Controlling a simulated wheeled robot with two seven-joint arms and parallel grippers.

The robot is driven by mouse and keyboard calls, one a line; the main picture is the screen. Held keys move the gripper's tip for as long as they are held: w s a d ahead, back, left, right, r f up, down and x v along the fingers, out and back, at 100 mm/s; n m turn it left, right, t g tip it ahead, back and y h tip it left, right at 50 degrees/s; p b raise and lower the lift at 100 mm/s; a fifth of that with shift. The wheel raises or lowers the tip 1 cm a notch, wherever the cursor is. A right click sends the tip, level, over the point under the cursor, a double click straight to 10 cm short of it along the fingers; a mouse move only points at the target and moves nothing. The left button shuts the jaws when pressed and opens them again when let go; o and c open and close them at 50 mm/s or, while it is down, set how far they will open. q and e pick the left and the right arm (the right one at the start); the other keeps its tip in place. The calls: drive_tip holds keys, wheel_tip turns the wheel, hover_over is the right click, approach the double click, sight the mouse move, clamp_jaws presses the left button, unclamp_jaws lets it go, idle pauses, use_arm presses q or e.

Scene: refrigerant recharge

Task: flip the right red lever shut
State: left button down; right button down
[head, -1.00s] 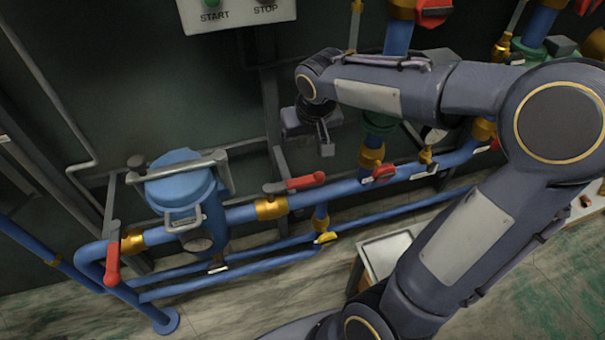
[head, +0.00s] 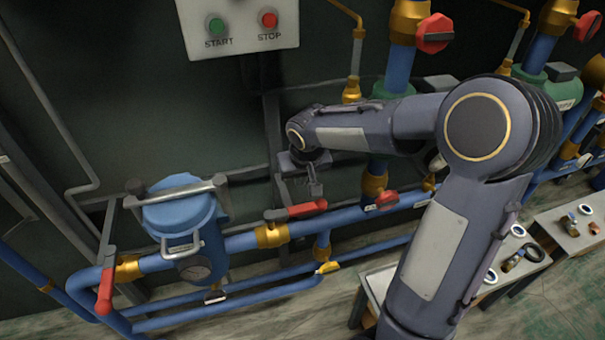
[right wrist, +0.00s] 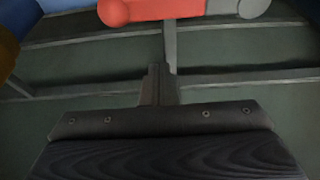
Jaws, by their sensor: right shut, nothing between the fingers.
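The right red lever (head: 306,209) sits on a brass valve (head: 272,235) on the blue pipe, right of the blue canister. Its handle lies roughly along the pipe, with a grey end at the left. In the right wrist view the red lever (right wrist: 165,9) crosses the top edge, partly cut off. My right gripper (head: 316,191) is shut and empty just above and behind the lever's right end. Its closed fingers (right wrist: 158,72) point toward the lever in the wrist view, with no clear contact. Another red lever (head: 105,290) hangs down at the left pipe bend. My left gripper is out of view.
The blue canister (head: 183,215) with a gauge stands left of the lever. A START/STOP panel (head: 240,25) is on the wall above. A small red valve handle (head: 387,200) sits on the pipe to the right. Tables with small parts stand at lower right.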

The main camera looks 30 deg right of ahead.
sight(294, 211)
drive_tip(key=shift+s+a+f+b, duration=0.2)
drive_tip(key=shift+s+f, duration=0.55)
drive_tip(key=shift+s+a+f+b, duration=0.15)
drive_tip(key=shift+s+f+b, duration=0.05)
drive_tip(key=shift+s+f, duration=0.55)
drive_tip(key=shift+w, duration=0.1)
